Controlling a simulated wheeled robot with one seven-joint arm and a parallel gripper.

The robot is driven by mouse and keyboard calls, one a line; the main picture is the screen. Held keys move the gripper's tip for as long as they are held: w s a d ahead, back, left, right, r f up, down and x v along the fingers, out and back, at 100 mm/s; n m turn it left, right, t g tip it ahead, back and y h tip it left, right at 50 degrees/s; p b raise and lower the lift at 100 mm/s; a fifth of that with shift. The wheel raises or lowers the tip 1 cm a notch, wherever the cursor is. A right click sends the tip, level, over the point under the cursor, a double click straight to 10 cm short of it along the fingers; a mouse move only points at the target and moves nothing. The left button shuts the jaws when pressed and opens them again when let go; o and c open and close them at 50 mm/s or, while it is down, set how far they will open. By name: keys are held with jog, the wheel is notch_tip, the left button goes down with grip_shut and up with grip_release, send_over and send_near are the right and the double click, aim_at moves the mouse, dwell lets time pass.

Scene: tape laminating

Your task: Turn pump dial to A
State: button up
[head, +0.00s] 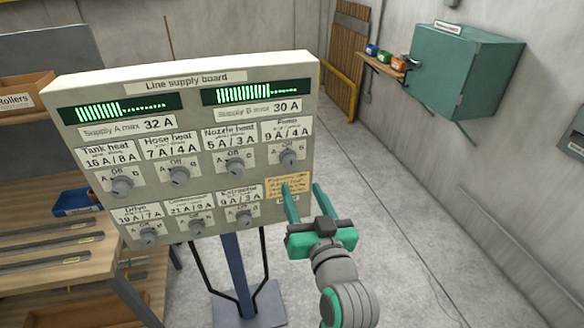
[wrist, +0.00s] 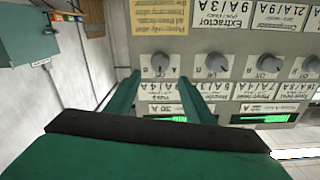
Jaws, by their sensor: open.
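The pump dial (head: 287,157) is a grey round knob at the right end of the upper row on the line supply board (head: 190,78). Its Off mark is above it, with A to its left. Its pointer is too small to read. In the upside-down wrist view, the pump dial (wrist: 160,65) shows between and beyond my fingertips. My gripper (head: 302,187) is open and empty, its green fingers pointing at the board's lower right. In the wrist view the fingers (wrist: 158,80) are apart, one on each side of the dial. I see no contact.
The nozzle heat dial (head: 234,166) is the pump dial's left neighbour. A yellow note (head: 296,186) is below the pump dial, partly behind a finger. Two green displays top the board. A workbench (head: 50,285) stands left; a teal cabinet (head: 460,70) hangs right. Floor to the right is clear.

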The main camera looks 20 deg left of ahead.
aim_at(291, 166)
jog(key=x, duration=1)
jog(key=shift+w, duration=0.1)
jog(key=c, duration=1)
